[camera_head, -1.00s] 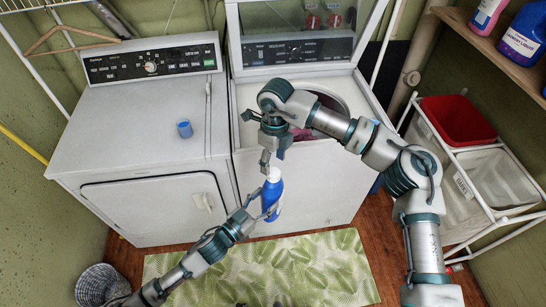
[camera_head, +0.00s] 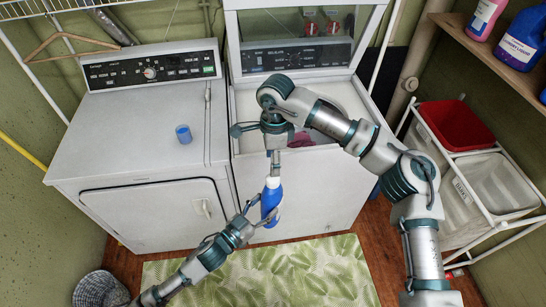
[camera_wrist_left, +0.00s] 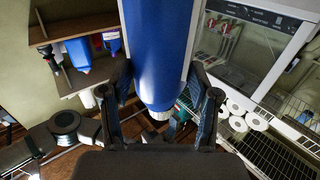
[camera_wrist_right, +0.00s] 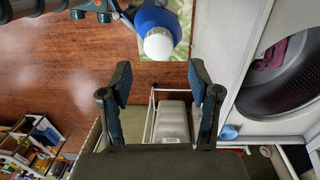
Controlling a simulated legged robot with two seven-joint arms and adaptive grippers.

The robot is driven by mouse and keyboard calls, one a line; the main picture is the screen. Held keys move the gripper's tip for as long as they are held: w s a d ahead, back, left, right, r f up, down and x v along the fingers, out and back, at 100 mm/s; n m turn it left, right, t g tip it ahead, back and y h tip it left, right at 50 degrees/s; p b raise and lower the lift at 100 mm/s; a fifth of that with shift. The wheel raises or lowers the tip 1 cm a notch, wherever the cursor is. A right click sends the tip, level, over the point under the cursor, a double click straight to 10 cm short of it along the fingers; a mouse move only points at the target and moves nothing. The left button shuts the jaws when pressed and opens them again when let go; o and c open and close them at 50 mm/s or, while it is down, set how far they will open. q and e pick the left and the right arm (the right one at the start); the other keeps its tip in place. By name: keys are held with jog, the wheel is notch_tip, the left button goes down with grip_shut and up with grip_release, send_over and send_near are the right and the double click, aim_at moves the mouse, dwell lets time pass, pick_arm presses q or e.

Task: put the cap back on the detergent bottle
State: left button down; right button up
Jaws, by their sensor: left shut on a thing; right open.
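The blue detergent bottle (camera_head: 271,198) with a white top (camera_head: 273,182) is held off the floor in front of the washer. My left gripper (camera_head: 265,211) is shut on its side; the bottle also fills the middle of the left wrist view (camera_wrist_left: 160,55). A small blue cap (camera_head: 184,134) stands on the dryer top, apart from both grippers. My right gripper (camera_head: 258,146) is open and empty above the bottle. In the right wrist view the bottle's white top (camera_wrist_right: 158,44) shows beyond the open fingers (camera_wrist_right: 160,85), towards the upper middle.
The white dryer (camera_head: 120,120) stands left and the open washer (camera_head: 340,190) right, with pink cloth (camera_head: 300,139) inside. A rack with a red bin (camera_head: 455,122) is at the right. Bottles (camera_head: 522,37) stand on the shelf. The dryer top is mostly clear.

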jog(key=f, duration=0.7)
jog(key=shift+s+f, duration=0.25)
jog(key=shift+s, duration=0.05)
grip_shut()
jog(key=shift+m, duration=0.3)
jog(key=shift+o, duration=0.6)
grip_release()
notch_tip(320, 180, up, 12)
jog(key=w, duration=0.1)
